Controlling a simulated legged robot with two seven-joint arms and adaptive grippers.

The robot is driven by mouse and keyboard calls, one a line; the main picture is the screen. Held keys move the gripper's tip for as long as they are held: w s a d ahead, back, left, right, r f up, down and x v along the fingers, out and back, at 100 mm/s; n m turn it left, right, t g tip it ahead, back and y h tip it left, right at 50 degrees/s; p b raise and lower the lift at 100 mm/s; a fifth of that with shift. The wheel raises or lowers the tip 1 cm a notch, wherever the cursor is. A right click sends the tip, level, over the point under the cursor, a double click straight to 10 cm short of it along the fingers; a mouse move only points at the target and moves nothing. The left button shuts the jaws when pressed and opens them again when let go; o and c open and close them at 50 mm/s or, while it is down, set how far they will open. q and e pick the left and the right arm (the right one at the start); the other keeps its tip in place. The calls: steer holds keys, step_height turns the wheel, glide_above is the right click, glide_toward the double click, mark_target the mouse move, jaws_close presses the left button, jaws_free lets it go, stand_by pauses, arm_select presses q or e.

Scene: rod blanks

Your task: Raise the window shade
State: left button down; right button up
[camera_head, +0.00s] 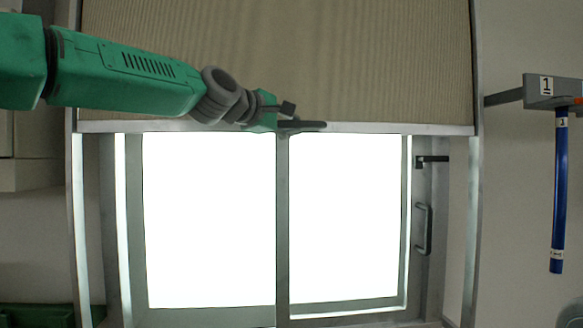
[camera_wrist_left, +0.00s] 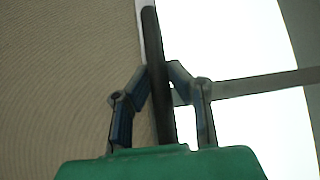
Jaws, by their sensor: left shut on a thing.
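The window shade (camera_head: 370,60) is a beige, ribbed sheet covering the upper part of the window, with a pale bottom rail (camera_head: 400,128). Its dark handle (camera_head: 312,125) sits at the middle of that rail. My left gripper (camera_head: 288,122) reaches in from the left at the rail and is shut on the handle. In the left wrist view, the two blue-grey fingers (camera_wrist_left: 160,85) are on either side of the dark handle bar (camera_wrist_left: 152,45), with the shade (camera_wrist_left: 60,70) to the left and bright glass to the right. My right gripper is not in view.
Below the rail, the bright window panes (camera_head: 210,220) are uncovered, with a centre post (camera_head: 282,230). A window handle (camera_head: 424,228) and a latch (camera_head: 432,160) are on the right frame. A blue rod (camera_head: 559,190) hangs from a grey bracket (camera_head: 545,90) at the right.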

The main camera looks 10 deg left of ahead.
arm_select(q)
steer(key=shift+r, duration=2.65)
steer(key=c, duration=1.5)
jaws_free()
steer(key=v, duration=1.2)
steer(key=shift+f, duration=0.15)
steer(key=shift+d, duration=0.1)
